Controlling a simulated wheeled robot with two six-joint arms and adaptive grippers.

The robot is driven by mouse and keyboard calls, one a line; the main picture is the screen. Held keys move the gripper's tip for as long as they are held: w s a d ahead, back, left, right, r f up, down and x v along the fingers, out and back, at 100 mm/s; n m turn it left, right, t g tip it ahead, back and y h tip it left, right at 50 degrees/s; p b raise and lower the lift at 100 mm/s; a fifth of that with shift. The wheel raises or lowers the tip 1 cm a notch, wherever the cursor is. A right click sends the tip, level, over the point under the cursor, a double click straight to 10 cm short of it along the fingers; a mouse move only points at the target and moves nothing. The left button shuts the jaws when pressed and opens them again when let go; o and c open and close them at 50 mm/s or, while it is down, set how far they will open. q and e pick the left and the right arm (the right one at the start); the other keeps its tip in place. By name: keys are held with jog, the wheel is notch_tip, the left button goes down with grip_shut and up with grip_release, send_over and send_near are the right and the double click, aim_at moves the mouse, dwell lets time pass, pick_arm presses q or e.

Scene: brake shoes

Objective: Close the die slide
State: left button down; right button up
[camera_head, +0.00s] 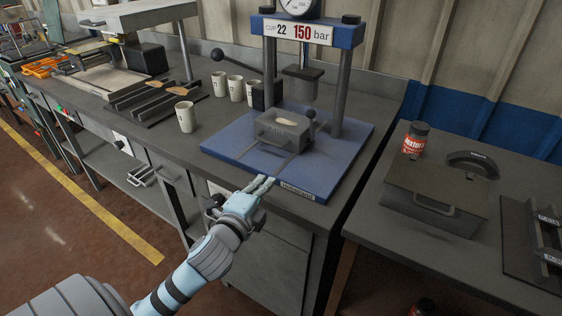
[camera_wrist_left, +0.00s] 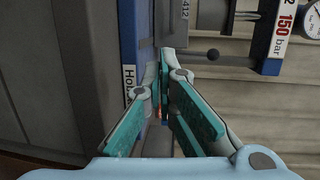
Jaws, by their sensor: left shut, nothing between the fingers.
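The die slide (camera_head: 290,132) is a grey block with a light insert on top and a bar handle at its front. It sits on the blue base plate (camera_head: 335,165) of the press, on rails below the ram (camera_head: 303,72). My left gripper (camera_head: 268,183) is shut and empty at the front edge of the plate, in front of the slide and apart from it. In the left wrist view the closed fingers (camera_wrist_left: 166,62) point toward a grey part of the press, partly hidden by the fingertips. My right gripper is not in view.
The press (camera_head: 345,75) has two posts and a lever with a black knob (camera_head: 218,54). Several pale cups (camera_head: 186,117) stand left of it. A grey lidded box (camera_head: 435,190) and a red-labelled jar (camera_head: 415,140) are on the right bench.

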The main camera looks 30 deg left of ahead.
aim_at(281, 168)
pick_arm(q)
jog(key=x, duration=0.3)
jog(key=b+x, duration=0.1)
jog(key=x, duration=0.3)
jog(key=b+x, duration=0.1)
jog(key=x, duration=0.2)
jog(key=shift+w+r, duration=0.2)
jog(key=shift+r, duration=0.05)
jog(key=shift+w+r, duration=0.15)
jog(key=shift+w, duration=0.5)
jog(key=shift+a, duration=0.1)
